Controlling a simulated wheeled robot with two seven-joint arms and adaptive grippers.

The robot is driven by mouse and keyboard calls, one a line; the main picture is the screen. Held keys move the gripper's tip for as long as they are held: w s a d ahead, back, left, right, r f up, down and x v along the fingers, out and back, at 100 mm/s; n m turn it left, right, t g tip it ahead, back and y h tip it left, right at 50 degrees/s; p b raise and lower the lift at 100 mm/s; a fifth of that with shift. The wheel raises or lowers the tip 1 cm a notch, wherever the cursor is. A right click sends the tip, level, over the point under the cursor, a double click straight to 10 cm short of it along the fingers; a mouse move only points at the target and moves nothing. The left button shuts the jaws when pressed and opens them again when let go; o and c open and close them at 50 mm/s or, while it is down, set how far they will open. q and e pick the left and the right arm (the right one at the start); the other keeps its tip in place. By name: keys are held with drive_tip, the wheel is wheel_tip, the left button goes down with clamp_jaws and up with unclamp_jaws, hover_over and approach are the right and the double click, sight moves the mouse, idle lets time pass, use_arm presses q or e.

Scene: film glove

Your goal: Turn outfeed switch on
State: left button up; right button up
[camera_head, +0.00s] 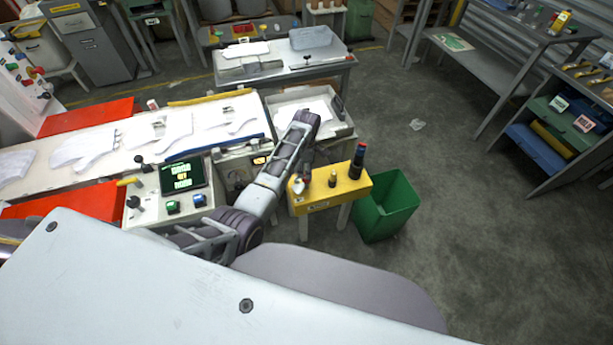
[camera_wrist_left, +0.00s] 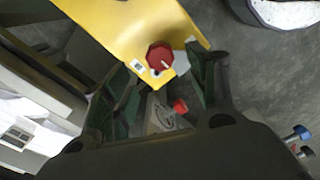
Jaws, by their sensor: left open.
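In the left wrist view, a round red knob (camera_wrist_left: 160,56) with a pale mark sits on a yellow surface (camera_wrist_left: 125,25) with small white labels. A smaller red knob (camera_wrist_left: 180,106) shows lower down, beside a grey round part. I cannot tell which of these is the outfeed switch. My left gripper (camera_wrist_left: 166,82) is open, with its dark fingers on either side of the small knob and nothing held. In the head view my left arm reaches over the right end of the control panel (camera_head: 151,211); its fingers cannot be made out there. My right gripper is not in view.
In the head view, a yellow stand (camera_head: 348,192) with bottle-like items is right of my arm, and a green bin (camera_head: 391,207) stands beside it. A bench with white gloves (camera_head: 88,146) runs left. A lit screen (camera_head: 183,174) is on the panel. Floor at right is open.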

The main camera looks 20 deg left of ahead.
use_arm(q)
hover_over(302, 186)
drive_tip(key=w+d, duration=0.1)
drive_tip(key=w, duration=0.1)
drive_tip(key=f, duration=0.4)
drive_tip(key=shift+d, duration=0.2)
drive_tip(key=shift+f+b, duration=0.35)
drive_tip(key=shift+f, duration=0.65)
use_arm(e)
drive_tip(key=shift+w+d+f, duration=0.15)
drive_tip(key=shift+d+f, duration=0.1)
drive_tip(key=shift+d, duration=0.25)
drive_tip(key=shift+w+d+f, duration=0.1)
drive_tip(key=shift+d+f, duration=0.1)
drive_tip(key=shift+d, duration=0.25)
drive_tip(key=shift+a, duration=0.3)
use_arm(q)
drive_tip(key=c, duration=1)
drive_tip(key=shift+c, duration=0.2)
